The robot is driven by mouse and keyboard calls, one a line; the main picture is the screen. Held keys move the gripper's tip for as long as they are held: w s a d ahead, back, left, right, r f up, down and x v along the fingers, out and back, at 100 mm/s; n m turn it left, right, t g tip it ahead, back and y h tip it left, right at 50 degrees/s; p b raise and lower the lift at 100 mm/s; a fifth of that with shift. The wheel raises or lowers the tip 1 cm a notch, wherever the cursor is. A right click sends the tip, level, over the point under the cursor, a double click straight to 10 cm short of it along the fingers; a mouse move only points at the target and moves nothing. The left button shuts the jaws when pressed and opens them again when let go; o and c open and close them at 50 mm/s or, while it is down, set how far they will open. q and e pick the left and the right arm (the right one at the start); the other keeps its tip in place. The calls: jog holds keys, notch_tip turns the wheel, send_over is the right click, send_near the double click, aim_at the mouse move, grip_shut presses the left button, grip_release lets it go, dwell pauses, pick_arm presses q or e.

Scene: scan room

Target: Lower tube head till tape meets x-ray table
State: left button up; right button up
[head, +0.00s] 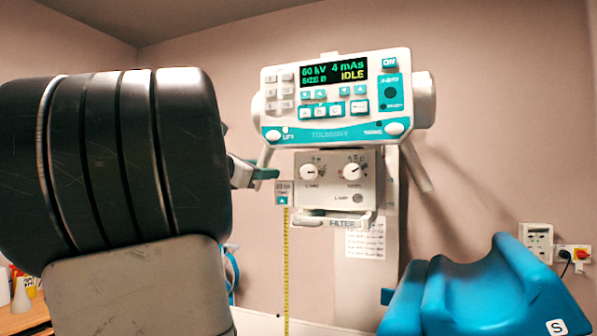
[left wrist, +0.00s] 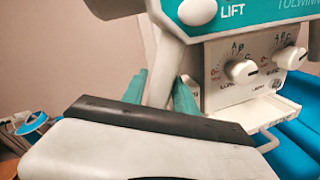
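The tube head (head: 325,100) is a white and teal unit with a lit panel reading IDLE and a handle on each side. My left gripper (head: 262,174) has its green fingers on either side of the left handle; in the left wrist view the fingers (left wrist: 160,92) flank the handle (left wrist: 160,65) with no clear gap. A yellow tape (head: 286,260) hangs from a small box (head: 283,190) under the head and runs out of the bottom of the picture. A white surface, seemingly the x-ray table (head: 262,324), shows at the bottom edge. The tape's lower end is hidden. My right gripper is not in view.
A blue moulded cushion (head: 480,285) marked S fills the lower right. A wall socket (head: 536,240) and a red-yellow switch (head: 580,254) are behind it. A wooden surface with bottles (head: 20,298) is at far left. My dark arm link covers much of the left.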

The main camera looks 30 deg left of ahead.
pick_arm(q)
jog(key=s, duration=0.6)
jog(key=shift+a, duration=0.3)
